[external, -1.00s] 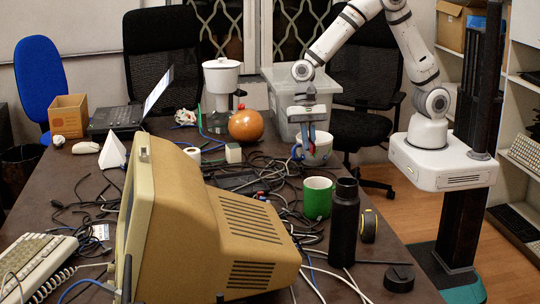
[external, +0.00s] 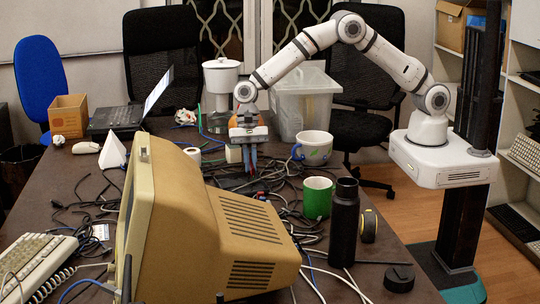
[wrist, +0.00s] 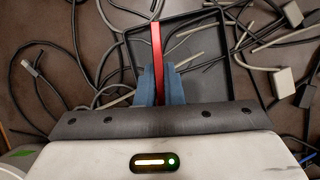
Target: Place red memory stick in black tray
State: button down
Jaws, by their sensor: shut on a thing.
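My gripper (external: 249,166) points down over the cable-strewn middle of the table. In the wrist view its blue fingers (wrist: 161,84) are shut on the red memory stick (wrist: 156,52), a thin red bar reaching forward from between them. The black tray (wrist: 228,55) shows in the wrist view as a dark rim around and beyond the stick. In the external view the dark tray (external: 232,182) lies under the gripper, partly hidden by cables and the monitor. The stick appears to be above the tray; the exact gap is not clear.
A white cup (external: 313,147) with a blue handle stands right of the gripper. A green mug (external: 317,197) and a black bottle (external: 344,222) are nearer. A beige monitor (external: 200,220) fills the front. An orange gourd-like object is behind the gripper. Cables (wrist: 275,40) lie around and across the tray.

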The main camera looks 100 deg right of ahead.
aim_at(251, 186)
jog(key=shift+f, duration=2.25)
jog(key=shift+f, duration=0.2)
jog(key=c, duration=1.6)
grip_release()
jog(key=shift+o, duration=0.2)
